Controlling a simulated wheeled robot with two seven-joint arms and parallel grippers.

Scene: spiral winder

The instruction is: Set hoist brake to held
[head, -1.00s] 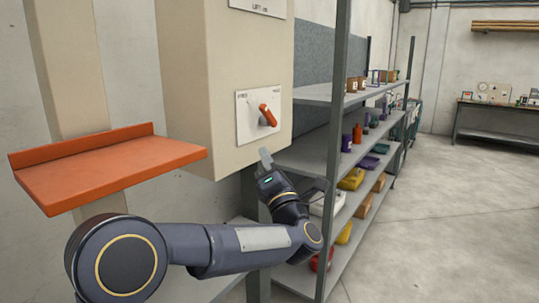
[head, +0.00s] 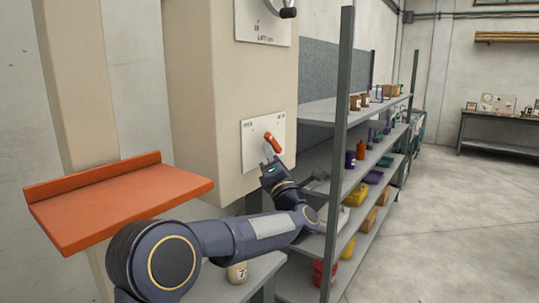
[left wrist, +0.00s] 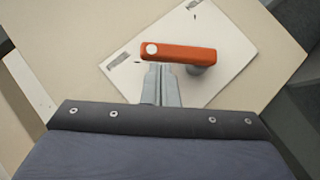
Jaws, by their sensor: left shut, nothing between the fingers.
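The orange lever (head: 273,142) sits on a white plate (head: 252,155) on the beige cabinet. Its free end leans up and left, toward the plate's left label; the small labels at both top corners are hard to read. My left gripper (head: 269,161) is just below the lever, fingers shut and empty. In the left wrist view the lever (left wrist: 185,53) lies across the plate (left wrist: 232,58), its white-dotted end at left and pivot at right. The shut fingertips (left wrist: 160,70) are right by the dotted end; I cannot tell whether they touch. My right gripper is out of view.
An orange shelf (head: 120,200) juts out at left, above my left arm. Another panel (head: 262,20) with a dark knob is higher on the cabinet. A grey rack (head: 340,150) with coloured bins and bottles stands close to the right. The floor further right is clear.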

